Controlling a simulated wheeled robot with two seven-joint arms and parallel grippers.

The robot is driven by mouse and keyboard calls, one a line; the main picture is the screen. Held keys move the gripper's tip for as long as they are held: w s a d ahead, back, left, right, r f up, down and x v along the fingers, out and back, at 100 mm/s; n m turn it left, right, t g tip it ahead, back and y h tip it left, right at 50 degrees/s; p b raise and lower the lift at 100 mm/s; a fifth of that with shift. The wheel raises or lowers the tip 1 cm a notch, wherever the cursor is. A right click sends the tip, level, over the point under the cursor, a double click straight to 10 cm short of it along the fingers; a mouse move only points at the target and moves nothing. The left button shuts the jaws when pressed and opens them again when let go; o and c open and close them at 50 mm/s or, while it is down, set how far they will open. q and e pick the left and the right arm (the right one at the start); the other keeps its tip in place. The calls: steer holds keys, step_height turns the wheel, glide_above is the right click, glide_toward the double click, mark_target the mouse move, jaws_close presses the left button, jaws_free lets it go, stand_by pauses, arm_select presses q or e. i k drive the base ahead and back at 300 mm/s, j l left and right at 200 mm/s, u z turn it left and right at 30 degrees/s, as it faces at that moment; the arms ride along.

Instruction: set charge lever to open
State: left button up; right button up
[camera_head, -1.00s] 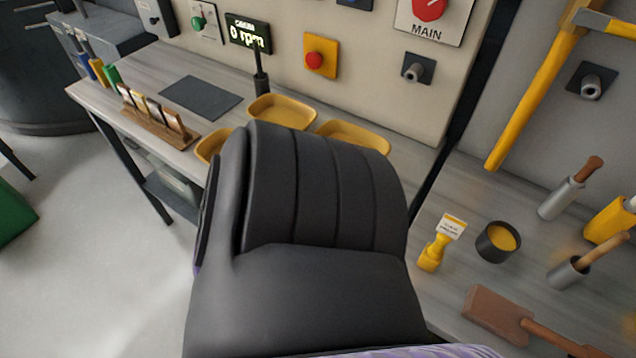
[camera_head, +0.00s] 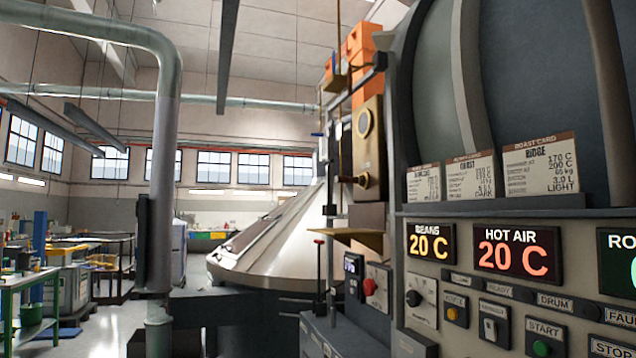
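No label in the head view reads as the charge lever, so I cannot tell which control it is. A thin upright lever with a red top (camera_head: 319,242) stands left of the control panel. A red knob on a pale plate (camera_head: 370,286) is just right of it. A brass-coloured box with a round window and a knob (camera_head: 370,150) sits higher up. Neither of my grippers is in view.
The control panel (camera_head: 480,290) fills the lower right, with displays reading BEANS 20 C and HOT AIR 20 C. Roast cards (camera_head: 540,166) stand above it. A metal cone-topped vessel (camera_head: 290,240) and a large grey pipe (camera_head: 165,170) stand left. Floor shows at lower left.

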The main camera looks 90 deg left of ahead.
mark_target(328, 163)
steer(key=j+u, duration=0.8)
steer(key=i+j+u, duration=0.1)
steer(key=j+u, duration=0.35)
steer(key=i+j+u, duration=0.15)
steer(key=j+u, duration=0.25)
steer(key=i+j+u, duration=0.2)
steer(key=j+u, duration=0.2)
